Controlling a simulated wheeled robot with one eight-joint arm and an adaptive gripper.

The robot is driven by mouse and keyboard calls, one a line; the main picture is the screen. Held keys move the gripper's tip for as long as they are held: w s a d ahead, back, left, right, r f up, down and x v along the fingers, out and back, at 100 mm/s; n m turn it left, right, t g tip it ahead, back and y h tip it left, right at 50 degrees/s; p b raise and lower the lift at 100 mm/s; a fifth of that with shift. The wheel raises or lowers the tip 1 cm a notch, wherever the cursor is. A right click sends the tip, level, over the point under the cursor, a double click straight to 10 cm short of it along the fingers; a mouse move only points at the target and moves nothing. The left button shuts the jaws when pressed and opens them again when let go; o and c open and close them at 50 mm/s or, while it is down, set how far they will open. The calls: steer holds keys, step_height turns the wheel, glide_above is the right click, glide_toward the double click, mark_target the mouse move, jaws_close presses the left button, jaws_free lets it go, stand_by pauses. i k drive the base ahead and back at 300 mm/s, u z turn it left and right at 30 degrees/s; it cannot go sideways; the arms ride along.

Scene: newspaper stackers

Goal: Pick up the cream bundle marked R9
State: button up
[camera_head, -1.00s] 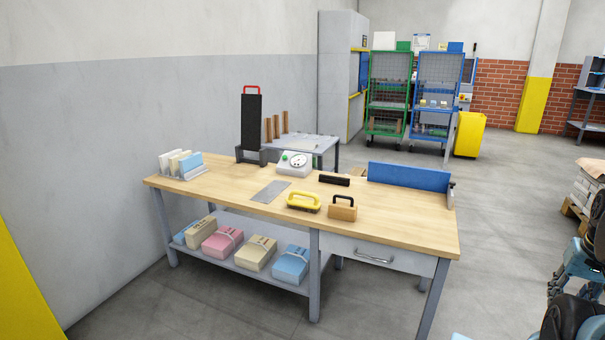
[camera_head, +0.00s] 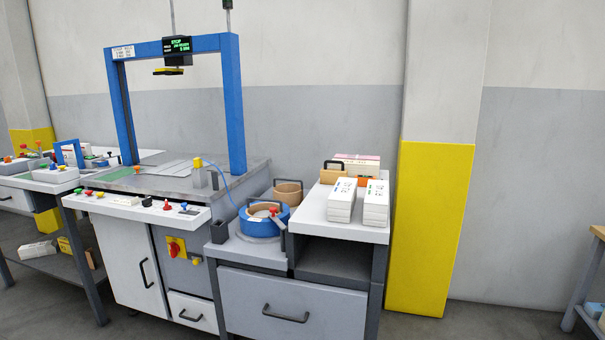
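No bundle with a readable R9 mark shows. Two white stacks with small green and red print, a left one (camera_head: 341,200) and a right one (camera_head: 376,204), stand side by side on a raised white top right of the strapping machine. Behind them lies a pale bundle with a pink upper part (camera_head: 358,162), partly hidden. A whitish bundle (camera_head: 37,250) lies on the low shelf at the far left. The marks are too small to read. My gripper is not in view.
A strapping machine with a blue arch (camera_head: 236,105) stands left of centre. A blue strap reel (camera_head: 264,220) sits beside the raised top. A yellow-based pillar (camera_head: 430,230) stands right. A bench corner (camera_head: 599,232) shows at the right edge. Floor between pillar and bench looks clear.

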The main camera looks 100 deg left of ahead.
mark_target(354, 168)
steer(key=u, duration=3.25)
steer(key=i, duration=1)
